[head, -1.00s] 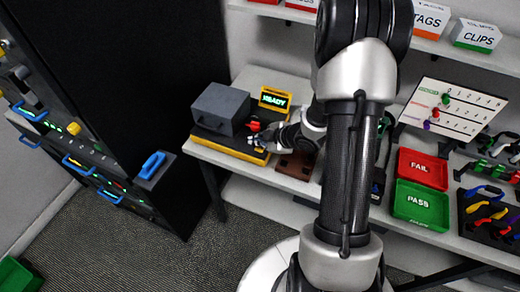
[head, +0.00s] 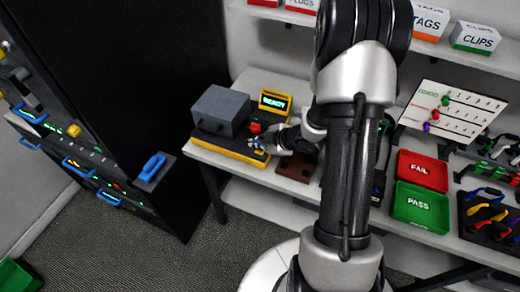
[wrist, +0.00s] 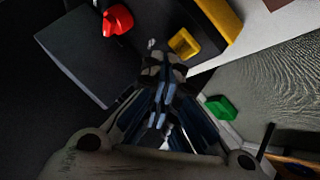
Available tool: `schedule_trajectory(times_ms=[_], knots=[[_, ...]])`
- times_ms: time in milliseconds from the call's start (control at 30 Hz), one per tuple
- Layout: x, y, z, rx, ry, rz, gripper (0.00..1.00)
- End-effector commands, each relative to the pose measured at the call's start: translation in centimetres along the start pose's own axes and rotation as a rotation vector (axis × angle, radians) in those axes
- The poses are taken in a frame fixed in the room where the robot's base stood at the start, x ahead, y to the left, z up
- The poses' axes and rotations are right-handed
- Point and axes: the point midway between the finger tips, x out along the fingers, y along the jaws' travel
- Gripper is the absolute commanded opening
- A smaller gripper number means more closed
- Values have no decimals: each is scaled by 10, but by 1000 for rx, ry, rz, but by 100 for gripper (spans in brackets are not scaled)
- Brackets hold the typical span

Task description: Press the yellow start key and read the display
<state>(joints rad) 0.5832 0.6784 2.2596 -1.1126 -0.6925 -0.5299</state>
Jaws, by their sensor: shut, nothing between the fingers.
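The tester (head: 222,147) is a low yellow-edged unit with a grey box on it, at the left end of the bench. Its display (head: 274,101) stands at the back in a yellow frame and reads READY in green. The yellow start key (wrist: 184,43) shows in the wrist view, just right of my fingertips. My gripper (head: 262,144) is over the tester's front right part; it also shows in the wrist view (wrist: 156,50), its fingers shut and empty. I cannot tell whether the fingertips touch the tester.
A red knob (head: 255,127) sits beside the grey box (head: 220,110), close to my gripper; it is also in the wrist view (wrist: 117,20). A brown block (head: 297,167) lies right of the tester. Red FAIL (head: 422,170) and green PASS (head: 420,206) trays are farther right.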

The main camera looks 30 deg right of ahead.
Motion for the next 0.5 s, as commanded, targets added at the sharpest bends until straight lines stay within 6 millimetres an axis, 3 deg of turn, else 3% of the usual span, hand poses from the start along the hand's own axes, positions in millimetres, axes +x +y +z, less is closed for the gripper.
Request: schedule_trajectory(times_ms=[500], knots=[[7, -5, 5, 0, 0, 0, 0]])
